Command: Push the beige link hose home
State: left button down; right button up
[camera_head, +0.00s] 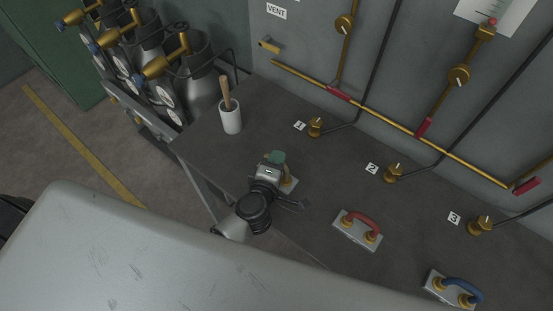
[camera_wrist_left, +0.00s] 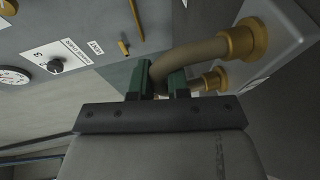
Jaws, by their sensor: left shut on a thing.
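The beige link hose (camera_wrist_left: 190,52) is a short bent tube in the left wrist view. One end meets a large brass fitting (camera_wrist_left: 243,43) on a pale plate (camera_wrist_left: 285,30). The hose curves down between the green fingers of my left gripper (camera_wrist_left: 161,80), which is shut on it. A second, smaller brass fitting (camera_wrist_left: 215,80) sits lower on the plate; the fingers partly hide the hose near it, so I cannot tell how it is seated. In the head view my left gripper (camera_head: 274,160) is over the bench and hides most of the hose and plate (camera_head: 289,186). My right gripper is out of view.
On the bench (camera_head: 215,150), a red link hose (camera_head: 364,221) and a blue one (camera_head: 463,285) sit on plates to the right. A white cup (camera_head: 230,118) with a wooden handle stands behind left. Brass valves (camera_head: 316,128) line the wall side. Gas cylinders (camera_head: 205,85) stand left.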

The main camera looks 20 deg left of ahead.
pick_arm(q)
jog(key=c, duration=1)
grip_release()
jog(key=s, duration=0.3)
jog(key=s+r+b, duration=0.1)
jog(key=s, duration=0.3)
jog(key=s+r, duration=0.1)
jog(key=s, duration=0.2)
jog(key=shift+s, duration=0.35)
